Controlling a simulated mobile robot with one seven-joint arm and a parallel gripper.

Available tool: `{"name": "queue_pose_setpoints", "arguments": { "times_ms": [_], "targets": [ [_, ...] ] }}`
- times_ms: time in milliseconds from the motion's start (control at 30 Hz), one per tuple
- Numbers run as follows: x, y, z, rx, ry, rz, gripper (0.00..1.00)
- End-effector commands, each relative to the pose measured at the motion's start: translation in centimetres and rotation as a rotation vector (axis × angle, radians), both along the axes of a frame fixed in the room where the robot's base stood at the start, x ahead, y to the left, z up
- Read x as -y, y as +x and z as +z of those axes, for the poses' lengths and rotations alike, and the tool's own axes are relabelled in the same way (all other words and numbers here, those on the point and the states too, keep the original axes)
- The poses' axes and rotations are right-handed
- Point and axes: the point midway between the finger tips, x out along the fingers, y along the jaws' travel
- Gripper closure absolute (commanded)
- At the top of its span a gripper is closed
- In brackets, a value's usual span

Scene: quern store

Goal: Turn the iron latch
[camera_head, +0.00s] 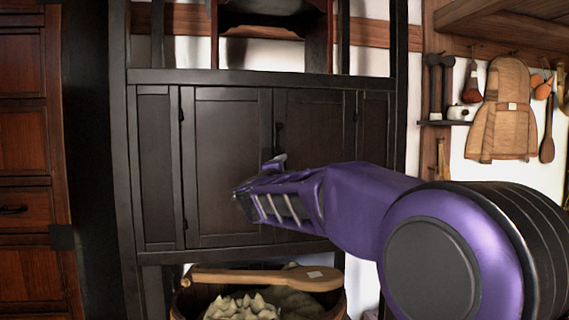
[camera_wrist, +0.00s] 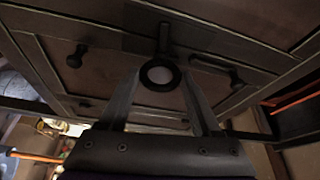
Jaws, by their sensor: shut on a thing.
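A dark wooden cabinet (camera_head: 230,130) fills the middle of the head view. A slim dark upright handle (camera_head: 279,137) shows near the meeting edge of its doors. My gripper (camera_head: 238,190) reaches in from the right, its tip at the door front. In the wrist view, my gripper (camera_wrist: 160,78) is closed in, with a dark round ring with a pale centre between the fingertips. A dark bar, seemingly the iron latch (camera_wrist: 164,38), stands just beyond the ring. The gripped part is mostly hidden in the head view, and how far it is turned cannot be told.
A tub with a wooden paddle (camera_head: 265,279) stands below the cabinet. A drawer chest (camera_head: 25,150) is at left; an apron (camera_head: 503,110) hangs at right.

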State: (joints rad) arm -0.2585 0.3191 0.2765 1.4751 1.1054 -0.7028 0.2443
Motion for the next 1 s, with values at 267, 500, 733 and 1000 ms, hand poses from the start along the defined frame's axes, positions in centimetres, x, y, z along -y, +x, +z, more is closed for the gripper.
{"name": "queue_pose_setpoints", "arguments": {
  "times_ms": [267,500,733,1000],
  "targets": [
    [-0.01,-0.01,0.49,-0.037,0.142,0.001,0.91],
    [0.0,0.0,0.39,-0.052,0.194,0.002,0.91],
    [0.01,-0.01,0.35,-0.054,0.204,0.002,0.91],
    [0.01,-0.01,0.36,-0.053,0.204,0.001,0.28]
  ]
}}
